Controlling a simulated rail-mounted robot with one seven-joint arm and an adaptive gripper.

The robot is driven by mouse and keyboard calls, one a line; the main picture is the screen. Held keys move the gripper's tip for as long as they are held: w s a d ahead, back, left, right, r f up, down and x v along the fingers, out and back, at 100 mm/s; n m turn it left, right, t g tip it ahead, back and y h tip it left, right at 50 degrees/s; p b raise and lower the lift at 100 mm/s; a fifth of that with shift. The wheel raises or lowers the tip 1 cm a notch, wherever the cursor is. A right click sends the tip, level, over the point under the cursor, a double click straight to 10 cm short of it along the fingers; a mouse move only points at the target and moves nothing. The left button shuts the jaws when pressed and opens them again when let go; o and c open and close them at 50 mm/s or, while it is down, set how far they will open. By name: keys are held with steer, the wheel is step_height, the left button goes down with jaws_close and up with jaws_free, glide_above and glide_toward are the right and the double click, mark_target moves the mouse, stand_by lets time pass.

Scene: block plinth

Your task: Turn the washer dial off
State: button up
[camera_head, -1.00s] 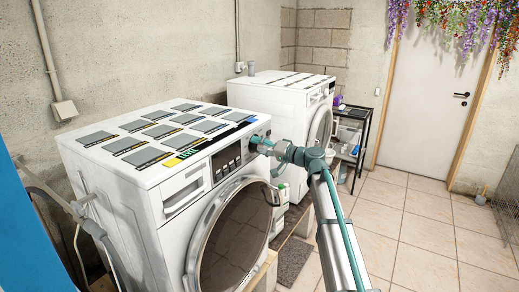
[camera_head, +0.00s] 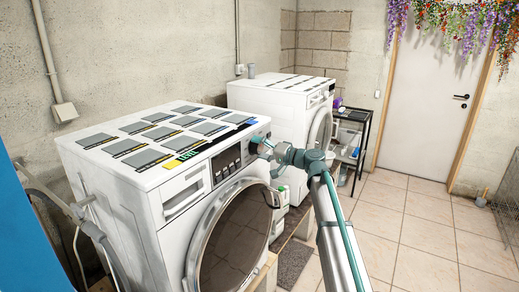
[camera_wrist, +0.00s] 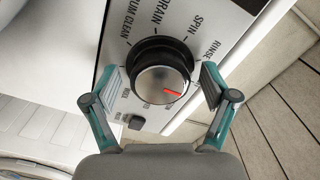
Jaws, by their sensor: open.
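The washer dial (camera_wrist: 161,80) is a round silver knob with a black collar and a red pointer mark, seen close up in the wrist view. Printed labels such as DRAIN, SPIN and RINSE ring it. The red mark points right and slightly down in that view. My gripper (camera_wrist: 162,88) is open, with one finger on each side of the dial; I cannot tell whether they touch it. In the head view my gripper (camera_head: 258,147) is at the right end of the control panel on the near washer (camera_head: 125,200) and hides the dial.
A second white machine (camera_head: 270,97) stands behind the near washer. A black shelf rack (camera_head: 350,140) is beyond it. Tiled floor (camera_head: 430,230) lies open to the right. A small dark button (camera_wrist: 136,122) sits close to the dial.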

steer(key=v, duration=1.2)
steer(key=s+d+f+m+g+h, duration=0.1)
steer(key=s+d+f+g+h, duration=0.35)
steer(key=f, duration=1.05)
steer(key=s+f+t+h, duration=0.1)
steer(key=s+f+h, duration=0.1)
steer(key=s+f, duration=0.95)
steer(key=s+d+f+m+g+h, duration=0.1)
steer(key=s+d+f+g+h, duration=0.2)
steer(key=f, duration=1.5)
steer(key=s+d+f+g+h, duration=0.2)
steer(key=s+f, duration=0.5)
steer(key=s, duration=0.8)
steer(key=s+d+f+n+g+h, duration=0.1)
steer(key=s+d+f+g+h, duration=0.1)
steer(key=s+f, duration=0.6)
steer(key=s+d+f+g+h, duration=0.2)
steer(key=s+f, duration=0.6)
steer(key=s, duration=1.3)
steer(key=shift+s+d+f+n+g+h, duration=0.2)
steer(key=shift+s+d+n+g+h, duration=0.2)
steer(key=shift+d+g, duration=0.6)
